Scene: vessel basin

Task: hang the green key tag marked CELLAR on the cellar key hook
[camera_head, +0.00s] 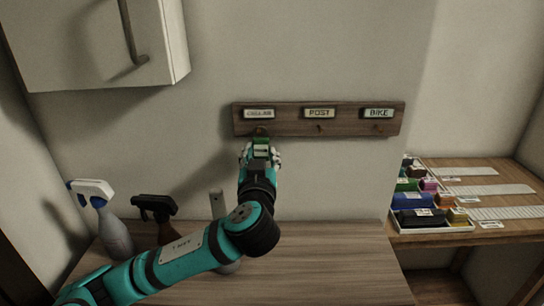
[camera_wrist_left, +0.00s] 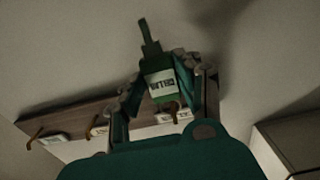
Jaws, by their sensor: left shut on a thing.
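My left gripper (camera_head: 261,155) is raised in front of the wall rack, just below its CELLAR label (camera_head: 259,114). It is shut on the green key tag (camera_head: 261,142). In the left wrist view the tag (camera_wrist_left: 160,84) stands between the fingers (camera_wrist_left: 165,90), with a white label whose lettering is partly readable and a narrow green loop end. The cellar hook (camera_head: 260,130) is mostly hidden behind the tag and gripper. I cannot tell whether the tag touches the hook. My right gripper is not in view.
The wooden rack (camera_head: 290,127) also has a POST hook (camera_head: 320,128) and a BIKE hook (camera_head: 379,127), both bare. Spray bottles (camera_head: 114,235) (camera_head: 158,220) stand at left. A wall cabinet (camera_head: 90,45) hangs upper left. A side table holds a tray (camera_head: 440,229) of coloured blocks.

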